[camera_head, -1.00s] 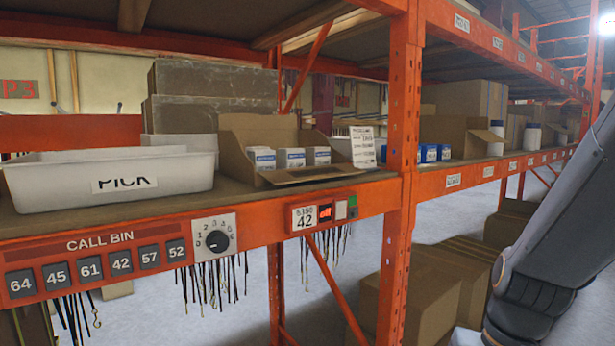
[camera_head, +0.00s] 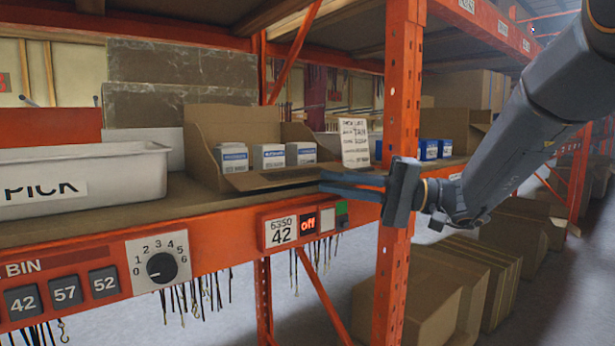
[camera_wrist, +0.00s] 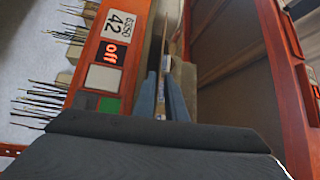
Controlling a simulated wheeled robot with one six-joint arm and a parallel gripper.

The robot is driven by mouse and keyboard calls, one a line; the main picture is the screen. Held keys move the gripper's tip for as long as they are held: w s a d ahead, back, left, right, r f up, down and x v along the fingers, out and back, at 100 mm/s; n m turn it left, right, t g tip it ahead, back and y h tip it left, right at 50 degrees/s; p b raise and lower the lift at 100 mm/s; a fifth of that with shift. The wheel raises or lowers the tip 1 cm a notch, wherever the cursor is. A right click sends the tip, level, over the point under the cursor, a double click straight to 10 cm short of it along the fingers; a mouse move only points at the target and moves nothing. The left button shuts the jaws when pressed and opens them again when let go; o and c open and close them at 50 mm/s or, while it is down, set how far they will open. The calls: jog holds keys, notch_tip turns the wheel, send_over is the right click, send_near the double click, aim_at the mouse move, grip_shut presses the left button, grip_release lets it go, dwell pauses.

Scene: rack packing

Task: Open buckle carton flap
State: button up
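The brown carton (camera_head: 205,128) stands open on the shelf, with white-and-blue small boxes (camera_head: 268,157) inside. Its front flap (camera_head: 270,179) leans outward, low over the shelf's front edge. My gripper (camera_head: 322,182) comes in from the right, its two blue-grey fingers level and pointing left, tips beside the flap's right end. The fingers also show in the wrist view (camera_wrist: 164,88), with a narrow gap between them. I cannot tell whether the flap's edge lies in that gap or is touched. I see nothing clearly held.
The white PICK bin (camera_head: 95,170) stands left of the carton. A white text card (camera_head: 354,143) stands at the carton's right. The orange upright (camera_head: 402,90) is close beside my gripper. The front beam carries a dial (camera_head: 160,266) and a display reading "off" (camera_head: 308,224).

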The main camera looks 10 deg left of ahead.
aim_at(306, 178)
jog(key=shift+s+a+r+p, duration=0.1)
jog(key=shift+a+p, duration=0.25)
jog(key=shift+a, duration=0.65)
jog(key=shift+s+a+r+p, duration=0.15)
jog(key=shift+a+p, duration=0.25)
jog(key=shift+a, duration=0.65)
jog(key=shift+s+a+r+p, duration=0.1)
jog(key=shift+a+p, duration=0.25)
jog(key=shift+a, duration=0.65)
grip_shut()
